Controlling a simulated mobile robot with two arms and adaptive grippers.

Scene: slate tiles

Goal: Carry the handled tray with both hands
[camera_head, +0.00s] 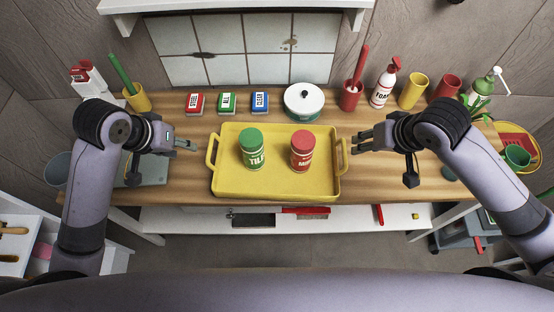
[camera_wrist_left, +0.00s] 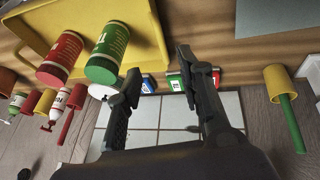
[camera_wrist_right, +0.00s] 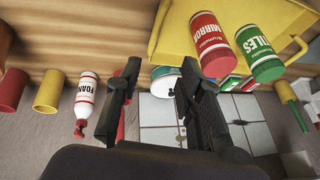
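A yellow tray (camera_head: 275,183) with a handle at each end lies on the wooden table. On it stand a green-lidded canister (camera_head: 252,150) and a red-lidded canister (camera_head: 302,151), side by side. My left gripper (camera_head: 193,146) is left of the tray's left handle (camera_head: 211,149), apart from it. My right gripper (camera_head: 359,142) is right of the right handle (camera_head: 343,155), close to it but apparently not touching. In the wrist views the fingers of my left gripper (camera_wrist_left: 157,72) and right gripper (camera_wrist_right: 160,80) are spread with nothing between them.
A red cup (camera_head: 350,98), a foam bottle (camera_head: 384,86) and a yellow cup (camera_head: 413,91) stand back right. A grey board (camera_head: 152,170) lies under my left arm.

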